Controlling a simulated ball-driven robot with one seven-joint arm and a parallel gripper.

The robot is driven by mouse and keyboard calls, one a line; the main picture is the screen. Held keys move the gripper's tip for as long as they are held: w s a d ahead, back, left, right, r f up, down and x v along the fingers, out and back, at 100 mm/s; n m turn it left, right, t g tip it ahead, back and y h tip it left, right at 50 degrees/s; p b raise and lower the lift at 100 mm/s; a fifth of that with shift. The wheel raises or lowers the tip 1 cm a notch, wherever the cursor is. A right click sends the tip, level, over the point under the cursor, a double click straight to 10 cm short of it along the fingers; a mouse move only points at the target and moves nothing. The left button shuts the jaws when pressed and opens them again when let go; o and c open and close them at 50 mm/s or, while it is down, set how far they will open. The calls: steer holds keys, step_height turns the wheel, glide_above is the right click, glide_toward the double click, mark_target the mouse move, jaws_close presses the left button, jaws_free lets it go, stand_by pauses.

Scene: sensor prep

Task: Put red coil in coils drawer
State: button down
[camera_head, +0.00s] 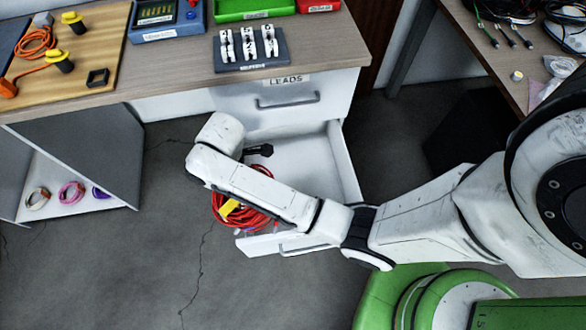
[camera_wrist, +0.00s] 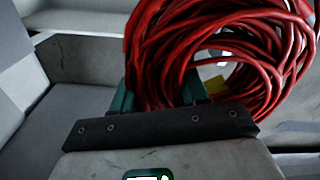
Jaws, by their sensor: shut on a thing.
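The red coil (camera_head: 256,217) is a thick bundle of red cable with a yellow tag. In the head view it shows at the left front of the open lower drawer (camera_head: 262,246), partly covered by my arm. In the wrist view the coil (camera_wrist: 225,55) fills the upper right. My gripper (camera_wrist: 158,92) is shut on the near part of the coil; its teal fingers are partly hidden by the cable. In the head view the fingers are hidden. The white drawer's visible floor looks empty. I cannot tell whether the coil touches the drawer.
A shut drawer labelled LEADS (camera_head: 285,94) is above the open one. The wooden-topped bench (camera_head: 185,75) carries trays and a board with tools. A low shelf (camera_head: 75,200) at the left holds several small coils. Another table (camera_head: 470,45) stands at the upper right.

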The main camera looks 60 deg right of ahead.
steer(key=s+d+f+n+b, duration=0.2)
steer(key=f+n+b, duration=0.3)
steer(key=f, duration=0.5)
steer(key=s+d+f+n+b, duration=0.1)
steer(key=d+f+n+b, duration=0.2)
steer(key=f+b, duration=0.3)
steer(key=s+d+f+n+b, duration=0.2)
steer(key=f+n+b, duration=0.4)
steer(key=f, duration=0.7)
steer(key=shift+s+d+f+n, duration=0.3)
steer(key=shift+d+f, duration=0.05)
steer(key=shift+d, duration=0.05)
steer(key=shift+f, duration=0.1)
steer(key=c, duration=0.6)
jaws_free()
step_height(320, 180, up, 12)
steer(key=p, duration=0.4)
